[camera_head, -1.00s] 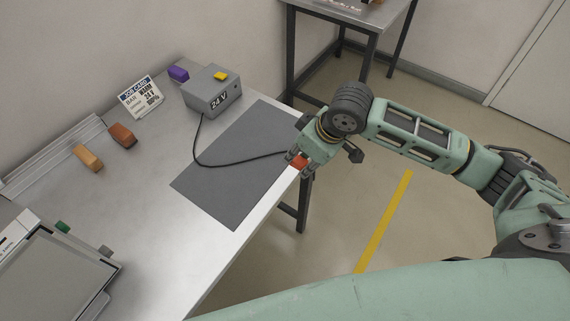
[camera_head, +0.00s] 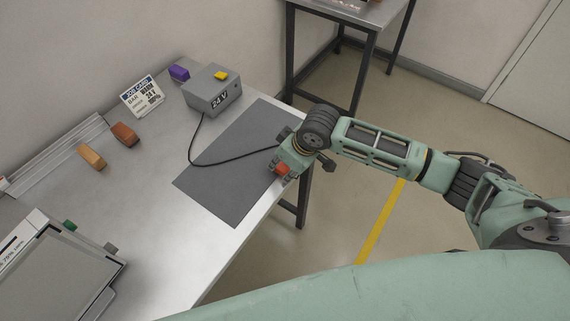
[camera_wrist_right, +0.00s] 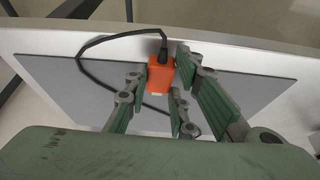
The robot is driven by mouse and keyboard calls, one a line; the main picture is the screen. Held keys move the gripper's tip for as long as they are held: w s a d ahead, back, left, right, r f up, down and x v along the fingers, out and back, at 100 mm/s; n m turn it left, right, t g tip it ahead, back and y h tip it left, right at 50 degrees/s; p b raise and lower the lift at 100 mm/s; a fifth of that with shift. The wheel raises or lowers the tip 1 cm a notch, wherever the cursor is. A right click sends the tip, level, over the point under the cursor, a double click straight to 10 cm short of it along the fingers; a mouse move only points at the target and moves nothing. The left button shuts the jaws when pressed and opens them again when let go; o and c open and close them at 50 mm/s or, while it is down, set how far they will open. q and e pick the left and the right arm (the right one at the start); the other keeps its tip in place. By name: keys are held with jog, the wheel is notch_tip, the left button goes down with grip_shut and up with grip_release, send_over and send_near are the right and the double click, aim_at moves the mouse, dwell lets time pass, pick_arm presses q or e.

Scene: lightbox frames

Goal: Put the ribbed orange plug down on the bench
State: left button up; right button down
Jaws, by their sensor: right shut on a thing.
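The orange plug (camera_head: 283,169) is between the fingers of my right gripper (camera_head: 286,170), over the right edge of the grey mat (camera_head: 222,181) on the bench (camera_head: 221,248). In the right wrist view the orange plug (camera_wrist_right: 160,78) sits between the green finger pads of my right gripper (camera_wrist_right: 158,88), which is shut on it. A black cable (camera_head: 232,162) runs from the plug to the grey 24 V box (camera_head: 211,91). Whether the plug touches the mat cannot be told. The plug's ribs are too small to make out. My left gripper is not in view.
A job card (camera_head: 141,97) and a purple block (camera_head: 179,73) stand near the box. A brown block (camera_head: 125,134) and a tan block (camera_head: 91,156) lie to the left. A screen device (camera_head: 62,274) is at the lower left. Most of the mat is clear.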

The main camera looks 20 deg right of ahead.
jog(key=shift+f, duration=0.4)
jog(key=shift+s+f, duration=0.1)
jog(key=shift+s, duration=0.05)
jog(key=c, duration=1.5)
grip_release()
jog(key=shift+f, duration=0.2)
jog(key=shift+r, duration=0.1)
